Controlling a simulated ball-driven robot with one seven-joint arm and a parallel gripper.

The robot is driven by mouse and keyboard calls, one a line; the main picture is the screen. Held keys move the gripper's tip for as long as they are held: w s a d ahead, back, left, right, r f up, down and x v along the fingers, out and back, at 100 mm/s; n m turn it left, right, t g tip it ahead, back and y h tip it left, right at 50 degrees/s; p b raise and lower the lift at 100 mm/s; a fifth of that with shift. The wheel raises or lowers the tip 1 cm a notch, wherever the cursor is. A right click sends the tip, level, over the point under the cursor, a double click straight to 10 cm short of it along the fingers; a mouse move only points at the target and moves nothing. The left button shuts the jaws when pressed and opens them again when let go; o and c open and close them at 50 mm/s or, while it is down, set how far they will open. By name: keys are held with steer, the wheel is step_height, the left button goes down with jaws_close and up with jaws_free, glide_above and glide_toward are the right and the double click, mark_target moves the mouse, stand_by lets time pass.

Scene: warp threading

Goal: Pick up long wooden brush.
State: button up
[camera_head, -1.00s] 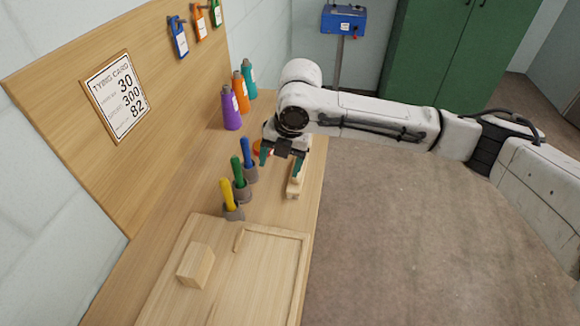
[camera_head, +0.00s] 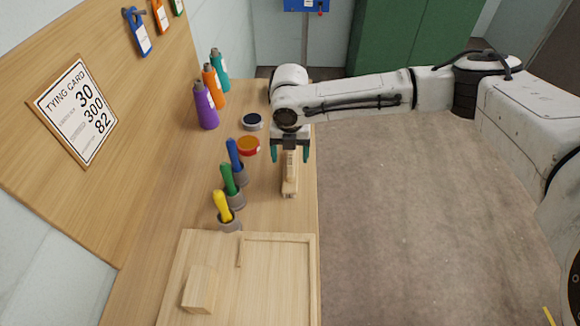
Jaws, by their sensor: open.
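The long wooden brush (camera_head: 290,184) lies on the bench near its right edge, its length running away from me. Its far part is hidden under my gripper. My gripper (camera_head: 290,155) points down over the brush with its two teal-tipped fingers apart, one to the left and one to the right of it. I cannot tell how far the fingertips are above the bench, or whether they touch the brush.
Blue (camera_head: 235,160), green (camera_head: 230,186) and yellow (camera_head: 225,211) handled tools stand in grey holders left of the brush. An orange-red dish (camera_head: 248,146) and a dark-topped dish (camera_head: 252,121) lie nearby. Bottles (camera_head: 206,105) stand behind. A wooden tray (camera_head: 310,282) holds a block (camera_head: 199,289).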

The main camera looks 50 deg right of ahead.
mark_target(291, 159)
steer(key=shift+s+f, duration=0.1)
steer(key=shift+f, duration=2.15)
steer(key=c, duration=1.2)
steer(key=shift+r, duration=0.15)
steer(key=shift+c, duration=0.2)
steer(key=shift+r, duration=0.55)
steer(key=s+r+b, duration=0.1)
steer(key=s+r, duration=1)
steer(key=s, duration=0.3)
steer(key=shift+a+r, duration=0.4)
